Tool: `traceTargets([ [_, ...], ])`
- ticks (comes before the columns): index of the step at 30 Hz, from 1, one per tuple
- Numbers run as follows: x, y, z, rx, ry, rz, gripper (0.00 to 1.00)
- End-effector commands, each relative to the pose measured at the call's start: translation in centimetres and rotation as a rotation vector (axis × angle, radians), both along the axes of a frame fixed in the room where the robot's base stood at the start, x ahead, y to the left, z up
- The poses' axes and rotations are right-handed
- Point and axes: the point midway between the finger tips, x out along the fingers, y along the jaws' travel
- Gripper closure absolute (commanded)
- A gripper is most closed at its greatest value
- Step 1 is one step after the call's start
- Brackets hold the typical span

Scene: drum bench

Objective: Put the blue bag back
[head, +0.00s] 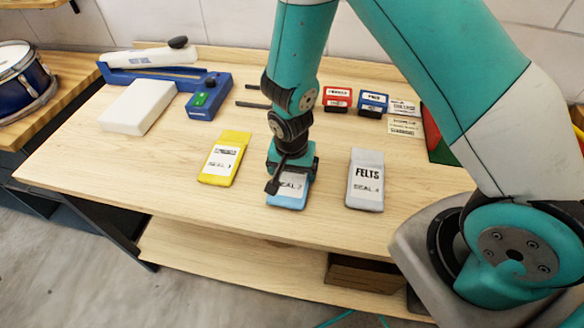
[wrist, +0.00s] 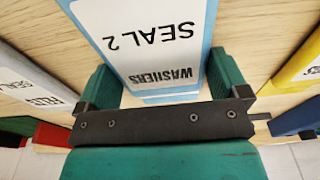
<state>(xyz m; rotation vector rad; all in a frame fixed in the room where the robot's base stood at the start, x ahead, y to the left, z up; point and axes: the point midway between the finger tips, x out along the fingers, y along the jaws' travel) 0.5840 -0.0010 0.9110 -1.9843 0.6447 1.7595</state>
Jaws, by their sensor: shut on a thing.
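The blue bag (head: 287,200) has a white label reading SEAL 2 and is at the front middle of the bench, between a yellow bag (head: 225,158) and a grey FELTS bag (head: 366,180). My gripper (head: 291,165) comes down from above and is shut on its far end. In the wrist view, the blue bag (wrist: 208,42) shows WASHERS and SEAL 2, and my gripper's (wrist: 163,85) green fingers are at its two sides. I cannot tell whether the bag touches the bench top. My gripper hides its far end in the head view.
A blue sealing machine (head: 165,75) and a white block (head: 138,106) are at the back left. A red box (head: 337,98), a blue box (head: 373,103) and small label cards (head: 404,127) stand behind on the right. Bare bench top (head: 110,165) lies at the front left.

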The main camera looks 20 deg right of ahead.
Motion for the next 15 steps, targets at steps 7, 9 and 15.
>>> traceTargets([
  [7,0.04,0.01,-0.38,0.0,-0.001,-0.001,0.36],
  [9,0.03,0.0,-0.44,0.0,-0.001,-0.001,0.36],
  [15,0.02,0.01,-0.66,0.0,-0.001,0.0,0.0],
])
